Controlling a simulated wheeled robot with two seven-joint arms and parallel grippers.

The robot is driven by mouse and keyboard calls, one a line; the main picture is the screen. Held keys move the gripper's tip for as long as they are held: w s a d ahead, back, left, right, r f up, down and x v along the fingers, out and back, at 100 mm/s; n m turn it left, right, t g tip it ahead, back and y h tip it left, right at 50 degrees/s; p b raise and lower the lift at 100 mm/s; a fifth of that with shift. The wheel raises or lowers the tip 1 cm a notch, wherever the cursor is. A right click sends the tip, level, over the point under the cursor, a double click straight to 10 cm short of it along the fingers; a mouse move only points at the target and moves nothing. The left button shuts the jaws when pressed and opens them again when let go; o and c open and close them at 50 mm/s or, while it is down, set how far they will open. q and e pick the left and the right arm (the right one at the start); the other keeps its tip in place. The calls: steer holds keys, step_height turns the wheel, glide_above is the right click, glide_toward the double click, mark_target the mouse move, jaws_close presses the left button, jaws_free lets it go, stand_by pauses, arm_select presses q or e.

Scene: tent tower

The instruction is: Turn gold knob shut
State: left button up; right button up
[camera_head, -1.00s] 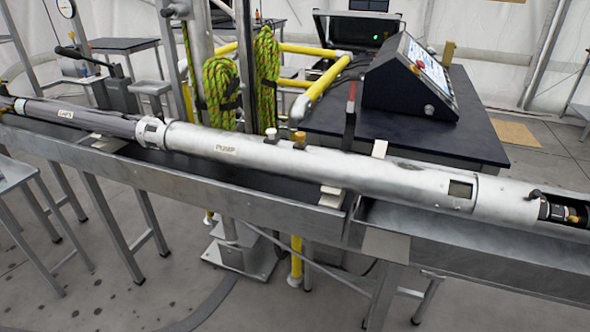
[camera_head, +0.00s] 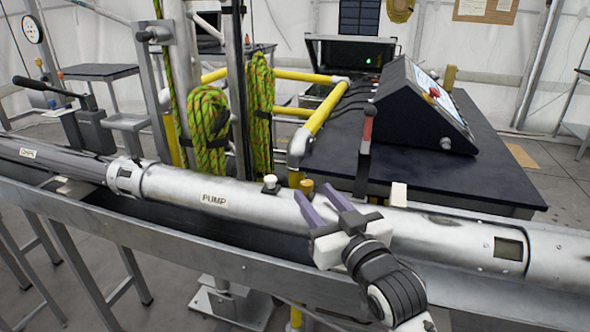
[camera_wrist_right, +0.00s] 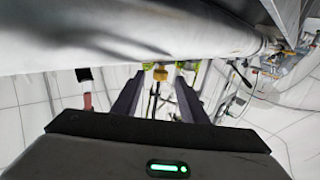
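The gold knob (camera_head: 307,186) sits on top of the long silver tube labelled PUMP (camera_head: 180,188). My right gripper (camera_head: 313,191) is open and empty, with its two purple fingers pointing toward the knob from the near right side. In the right wrist view the knob (camera_wrist_right: 160,74) shows in the gap between the two fingertips (camera_wrist_right: 160,82), apart from both. I cannot tell whether the tips reach level with it. My left gripper is not in view.
A white-topped knob (camera_head: 270,181) stands just left of the gold one. The tube lies along a metal trough (camera_head: 120,215).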

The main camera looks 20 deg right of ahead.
mark_target(304, 182)
steer(key=w, duration=0.6)
steer(key=w+a, duration=0.1)
steer(key=w, duration=0.2)
steer(key=shift+p, duration=0.3)
jaws_close()
